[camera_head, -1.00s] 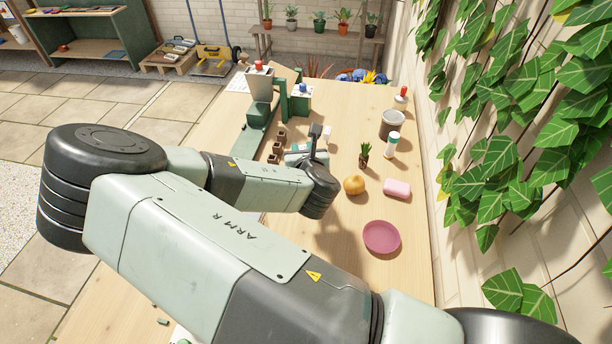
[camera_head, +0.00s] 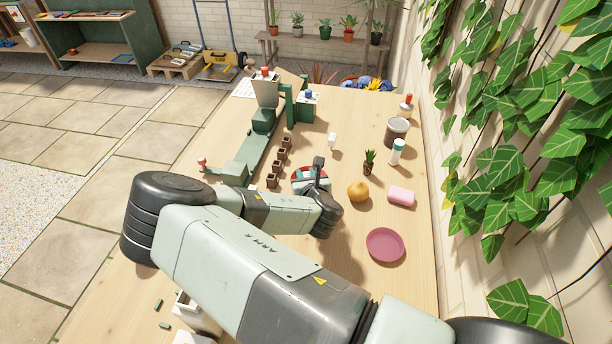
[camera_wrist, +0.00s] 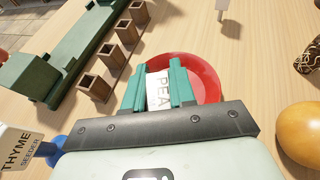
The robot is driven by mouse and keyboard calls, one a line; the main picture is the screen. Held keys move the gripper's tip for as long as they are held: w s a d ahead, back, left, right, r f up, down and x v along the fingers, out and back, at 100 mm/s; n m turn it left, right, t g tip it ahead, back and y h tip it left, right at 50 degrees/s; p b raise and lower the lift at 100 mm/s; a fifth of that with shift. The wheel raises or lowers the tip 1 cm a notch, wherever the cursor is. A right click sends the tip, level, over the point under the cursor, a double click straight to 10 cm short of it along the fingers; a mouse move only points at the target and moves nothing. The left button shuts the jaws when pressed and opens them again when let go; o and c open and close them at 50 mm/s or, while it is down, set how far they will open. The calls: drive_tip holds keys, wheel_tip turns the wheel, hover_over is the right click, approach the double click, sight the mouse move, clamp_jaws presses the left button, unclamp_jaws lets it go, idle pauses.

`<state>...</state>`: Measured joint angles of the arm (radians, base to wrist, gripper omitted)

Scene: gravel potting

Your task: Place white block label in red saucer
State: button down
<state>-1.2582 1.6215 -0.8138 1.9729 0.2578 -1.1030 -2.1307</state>
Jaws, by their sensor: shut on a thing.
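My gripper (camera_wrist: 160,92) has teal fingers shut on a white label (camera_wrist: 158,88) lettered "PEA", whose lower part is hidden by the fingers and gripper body. The red saucer (camera_wrist: 207,80) lies on the table beneath and just beyond the fingers in the wrist view. The label appears over the saucer; whether it touches it I cannot tell. In the head view the red saucer (camera_head: 298,175) is partly covered by my gripper (camera_head: 304,178).
Several brown pots (camera_head: 278,160) and a green machine (camera_head: 250,150) stand left. Another white label (camera_head: 332,140) stands behind the saucer.

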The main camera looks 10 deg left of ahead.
drive_tip(key=shift+f, duration=0.1)
drive_tip(key=c, duration=0.9)
unclamp_jaws()
drive_tip(key=shift+c, duration=0.2)
